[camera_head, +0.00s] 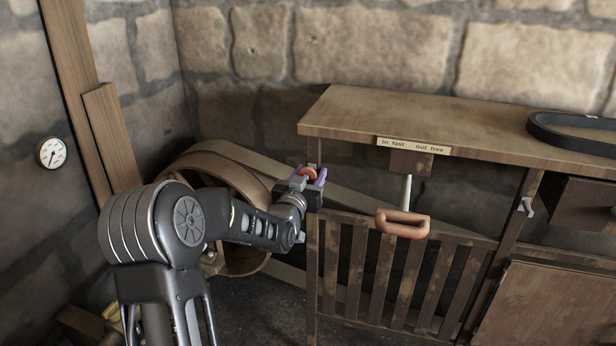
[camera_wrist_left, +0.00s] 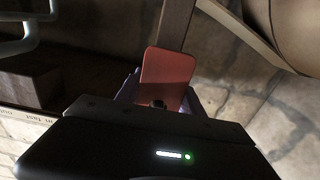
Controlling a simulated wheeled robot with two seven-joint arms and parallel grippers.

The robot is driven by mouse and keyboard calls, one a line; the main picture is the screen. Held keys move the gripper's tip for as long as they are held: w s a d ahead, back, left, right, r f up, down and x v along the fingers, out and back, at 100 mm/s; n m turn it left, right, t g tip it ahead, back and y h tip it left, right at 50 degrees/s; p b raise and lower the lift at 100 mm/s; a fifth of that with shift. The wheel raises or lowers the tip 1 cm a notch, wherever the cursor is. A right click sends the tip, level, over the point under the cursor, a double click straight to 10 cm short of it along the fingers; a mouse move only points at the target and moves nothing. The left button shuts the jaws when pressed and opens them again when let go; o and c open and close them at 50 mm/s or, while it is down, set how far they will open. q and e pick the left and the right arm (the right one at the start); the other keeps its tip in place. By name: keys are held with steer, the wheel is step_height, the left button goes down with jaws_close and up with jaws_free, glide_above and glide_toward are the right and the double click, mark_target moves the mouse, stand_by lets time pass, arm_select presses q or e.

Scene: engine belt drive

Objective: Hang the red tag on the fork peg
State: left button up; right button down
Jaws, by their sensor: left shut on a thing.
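The red tag (camera_wrist_left: 168,75) is a flat plate with rounded corners, seen upright between my left fingers in the left wrist view. In the head view only a small red part of the tag (camera_head: 308,172) shows. My left gripper (camera_head: 312,179) is shut on it, in front of the bench's left end post and beside the belt. Purplish finger parts show either side of the tag in the wrist view. I cannot make out the fork peg for certain. My right gripper is not in view.
A wooden bench (camera_head: 440,115) carries a label (camera_head: 413,145) reading "in fast out free". A lever with a reddish handle (camera_head: 402,224) hangs below it. A slatted guard (camera_head: 385,275), belt wheel (camera_head: 215,175) and black belt loop (camera_head: 575,139) surround the area. A gauge (camera_head: 52,152) is on the wall.

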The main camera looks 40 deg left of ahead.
arm_select(q)
steer(key=shift+w+a, duration=0.1)
steer(key=shift+w, duration=0.2)
steer(key=shift+w+a+f, duration=0.1)
steer(key=shift+w+f, duration=0.1)
steer(key=shift+w, duration=0.05)
steer(key=shift+w+a+b, duration=0.2)
steer(key=shift+w+b, duration=0.3)
steer(key=shift+b, duration=0.45)
steer(key=shift+r, duration=0.1)
steer(key=o, duration=1.4)
steer(key=shift+s, duration=0.1)
